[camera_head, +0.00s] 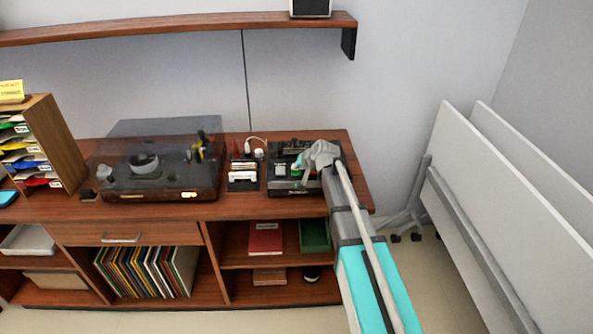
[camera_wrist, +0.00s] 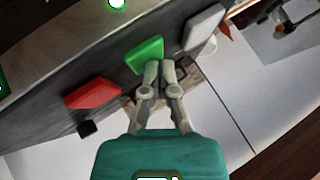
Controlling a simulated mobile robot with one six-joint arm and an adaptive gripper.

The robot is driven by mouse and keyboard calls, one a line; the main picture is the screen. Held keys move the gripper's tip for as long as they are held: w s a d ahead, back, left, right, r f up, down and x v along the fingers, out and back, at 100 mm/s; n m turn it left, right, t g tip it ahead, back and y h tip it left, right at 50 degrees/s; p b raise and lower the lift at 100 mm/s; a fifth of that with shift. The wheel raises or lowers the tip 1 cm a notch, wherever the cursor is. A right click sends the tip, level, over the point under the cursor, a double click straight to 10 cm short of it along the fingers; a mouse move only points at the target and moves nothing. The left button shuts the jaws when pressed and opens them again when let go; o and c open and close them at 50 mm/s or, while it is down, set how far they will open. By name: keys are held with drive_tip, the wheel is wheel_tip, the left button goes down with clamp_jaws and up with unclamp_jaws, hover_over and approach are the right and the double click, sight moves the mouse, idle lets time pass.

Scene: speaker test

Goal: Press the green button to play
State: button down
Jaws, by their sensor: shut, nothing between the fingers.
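The green button (camera_wrist: 144,54) sits on the dark front face of a device, between a red button (camera_wrist: 92,93) and a white button (camera_wrist: 204,28) in the wrist view. My gripper (camera_wrist: 158,68) is shut and empty. Its fingertips appear at the lower right edge of the green button; I cannot tell whether they touch it. In the head view the device (camera_head: 283,187) stands at the right end of the wooden cabinet top, and my arm reaches over its right part.
A turntable with a clear dark lid (camera_head: 160,160) stands left of the device. A small stand with cards (camera_head: 243,175) is between them. A wooden shelf (camera_head: 180,25) runs above on the wall. White folded panels (camera_head: 490,200) stand on the right.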

sight(297, 172)
drive_tip(key=shift+r, duration=0.1)
drive_tip(key=shift+r+p, duration=0.85)
drive_tip(key=shift+p, duration=0.1)
wheel_tip(297, 172, up, 5)
drive_tip(key=p, duration=0.5)
drive_tip(key=shift+s, duration=0.1)
idle(0.8)
drive_tip(key=s+d+f+g+h, duration=0.1)
drive_tip(key=s+d, duration=0.3)
drive_tip(key=s, duration=0.6)
drive_tip(key=s+d+f+n+g+h, duration=0.1)
drive_tip(key=s+d+g, duration=0.3)
drive_tip(key=s, duration=0.6)
drive_tip(key=s+d+f+g+h, duration=0.2)
drive_tip(key=s+d+f+h, duration=0.1)
drive_tip(key=s, duration=0.7)
drive_tip(key=shift+s+d+f+n, duration=0.3)
drive_tip(key=shift+d+f+n, duration=0.1)
drive_tip(key=shift+d, duration=0.15)
